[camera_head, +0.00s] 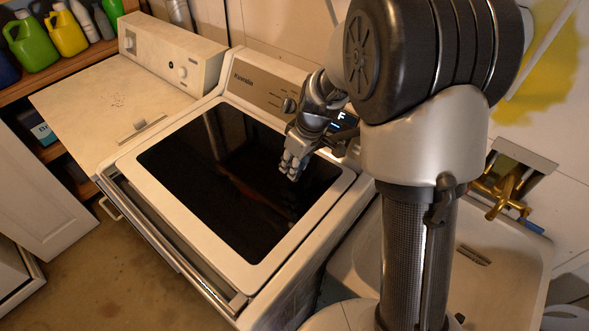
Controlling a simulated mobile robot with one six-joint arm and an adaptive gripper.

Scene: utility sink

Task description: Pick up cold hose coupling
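Brass valve fittings (502,190) stand out from a recessed wall box at the right, above the sink. A small blue piece (531,226) shows just right of and below the brass. I cannot tell whether it is the cold hose coupling, and I see no coupling clearly. My arm's column stands left of the fittings. My gripper (292,170) is over the dark lid of the washer, well to the left of the fittings. It looks empty, but its fingers are too small to tell open from shut.
The utility sink (525,290) is at the lower right, partly hidden by my arm. A washer (225,262) with a dark glass lid fills the middle. Another appliance (110,105) stands to its left. Bottles (66,32) line a shelf at the upper left. Bare floor shows at the lower left.

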